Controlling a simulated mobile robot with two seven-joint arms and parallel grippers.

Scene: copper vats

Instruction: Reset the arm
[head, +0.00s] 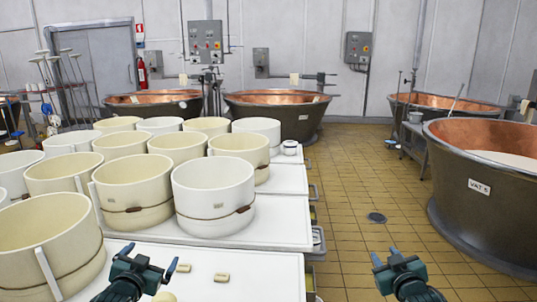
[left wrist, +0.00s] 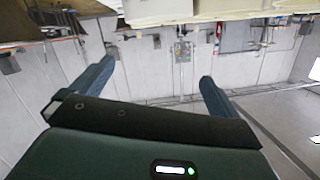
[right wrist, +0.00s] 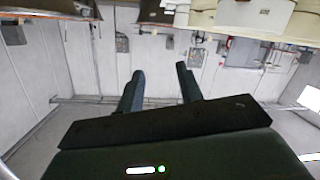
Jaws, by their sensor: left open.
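My left gripper (head: 150,258) is at the bottom of the head view, over the front of the white table. Its two blue-grey fingers are wide apart with nothing between them, as the left wrist view (left wrist: 157,75) also shows. My right gripper (head: 385,255) is at the bottom right, over the tiled floor. Its fingers stand apart, with a narrower gap, and it is empty in the right wrist view (right wrist: 160,72). Both wrist views appear upside down and show the wall and vats. Neither gripper touches anything.
A white table (head: 285,222) carries several cream moulds (head: 213,190). Small pale blocks (head: 222,277) lie near my left gripper. Copper vats stand at the back (head: 278,108) and right (head: 480,190). The yellow tiled floor (head: 350,200) between is mostly clear, with a drain (head: 377,217).

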